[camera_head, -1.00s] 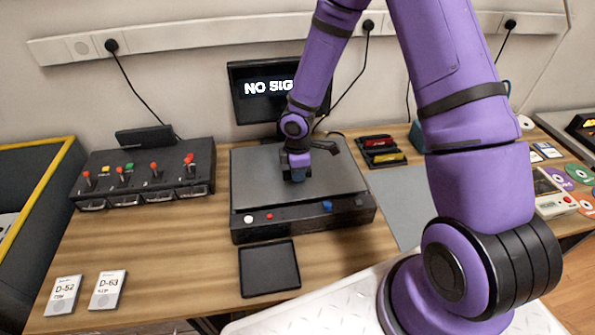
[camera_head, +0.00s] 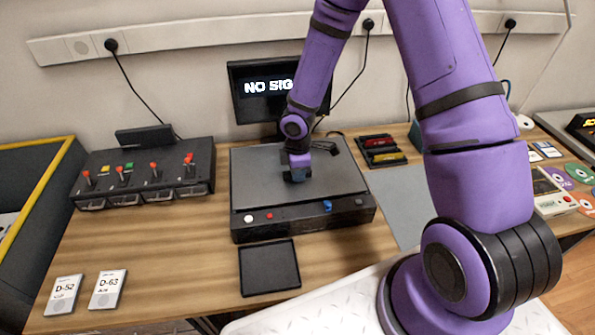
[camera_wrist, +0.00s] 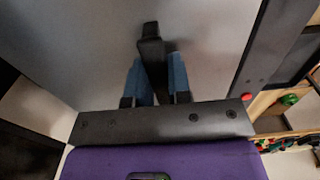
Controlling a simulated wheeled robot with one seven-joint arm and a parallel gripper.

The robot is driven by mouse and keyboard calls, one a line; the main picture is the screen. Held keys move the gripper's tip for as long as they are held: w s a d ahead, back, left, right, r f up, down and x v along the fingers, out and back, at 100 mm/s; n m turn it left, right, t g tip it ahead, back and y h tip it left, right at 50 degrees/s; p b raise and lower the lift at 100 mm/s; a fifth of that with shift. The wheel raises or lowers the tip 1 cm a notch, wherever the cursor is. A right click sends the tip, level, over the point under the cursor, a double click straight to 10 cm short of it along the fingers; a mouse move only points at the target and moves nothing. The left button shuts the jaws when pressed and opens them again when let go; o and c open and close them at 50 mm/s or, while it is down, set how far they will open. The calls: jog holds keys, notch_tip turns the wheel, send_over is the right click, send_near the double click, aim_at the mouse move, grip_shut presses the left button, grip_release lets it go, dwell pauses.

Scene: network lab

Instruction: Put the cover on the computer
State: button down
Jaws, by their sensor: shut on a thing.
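The computer (camera_head: 290,230) is a low black box on the wooden desk, with a white button, a red button and a blue switch on its front. The cover (camera_head: 262,180) is a flat grey panel lying over the top of the computer; I cannot tell whether it is fully seated. My gripper (camera_head: 298,177) points down at the middle of the cover. In the wrist view, the blue fingers of my gripper (camera_wrist: 157,70) are shut on the cover's black handle (camera_wrist: 151,45), one on each side. The grey cover (camera_wrist: 90,50) fills most of that view.
A monitor (camera_head: 250,95) reading "NO SIG" stands behind the computer. A switch box (camera_head: 145,175) with red levers is at the left. An empty black tray (camera_head: 269,268) lies in front. A grey mat (camera_head: 400,200) and a black holder (camera_head: 381,150) are at the right.

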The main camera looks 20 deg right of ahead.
jog(key=shift+f, duration=0.4)
dwell(0.9)
jog(key=c, duration=0.7)
grip_release()
jog(key=shift+c, duration=0.2)
jog(key=shift+r, duration=0.1)
jog(key=shift+r, duration=3.9)
